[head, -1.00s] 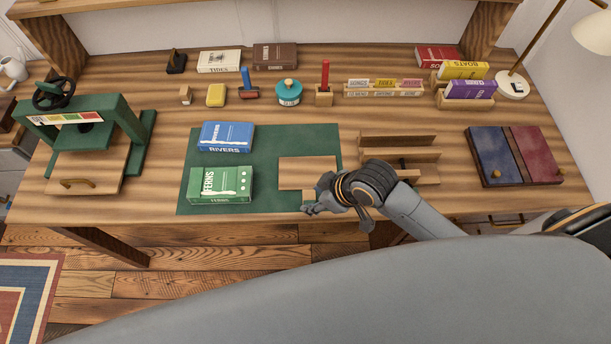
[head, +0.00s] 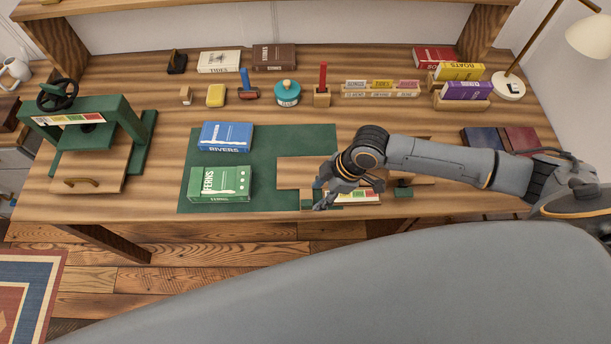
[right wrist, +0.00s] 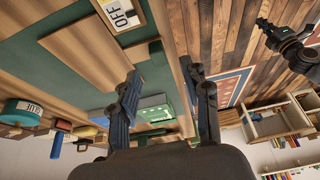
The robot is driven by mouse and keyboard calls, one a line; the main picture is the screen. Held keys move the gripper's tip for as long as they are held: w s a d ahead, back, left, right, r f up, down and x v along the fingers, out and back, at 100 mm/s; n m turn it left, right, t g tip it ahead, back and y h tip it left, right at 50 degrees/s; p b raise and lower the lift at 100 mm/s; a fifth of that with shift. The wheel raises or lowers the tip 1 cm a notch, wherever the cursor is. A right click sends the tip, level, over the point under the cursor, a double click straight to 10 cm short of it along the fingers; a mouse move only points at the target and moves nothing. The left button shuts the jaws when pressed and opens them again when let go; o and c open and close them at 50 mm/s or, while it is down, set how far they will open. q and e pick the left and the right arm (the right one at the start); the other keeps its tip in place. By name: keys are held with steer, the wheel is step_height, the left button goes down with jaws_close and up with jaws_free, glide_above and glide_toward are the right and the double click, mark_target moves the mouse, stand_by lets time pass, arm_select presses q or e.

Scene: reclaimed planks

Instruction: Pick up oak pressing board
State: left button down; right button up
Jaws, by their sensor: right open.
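The oak pressing board (head: 296,174) is a flat pale-brown wooden board. It lies on the right part of the green mat (head: 264,140), and my right arm hides its right side in the head view.
A blue book (head: 227,136) and a green book (head: 220,184) lie on the mat left of the board. A green press (head: 140,140) stands at far left. A labelled strip (head: 357,196) is beside my right gripper. My right arm partly covers a wooden rack (head: 415,181).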

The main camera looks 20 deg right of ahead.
mark_target(308, 202)
steer(key=shift+a+f, duration=0.25)
steer(key=shift+f, duration=0.4)
steer(key=shift+w+p+x, duration=0.1)
steer(key=shift+p+x, duration=0.3)
steer(key=shift+x, duration=0.9)
steer(key=shift+w+p+x, duration=0.15)
steer(key=shift+p+x, duration=0.25)
steer(key=shift+x, duration=0.9)
steer(key=shift+a, duration=0.1)
jaws_close()
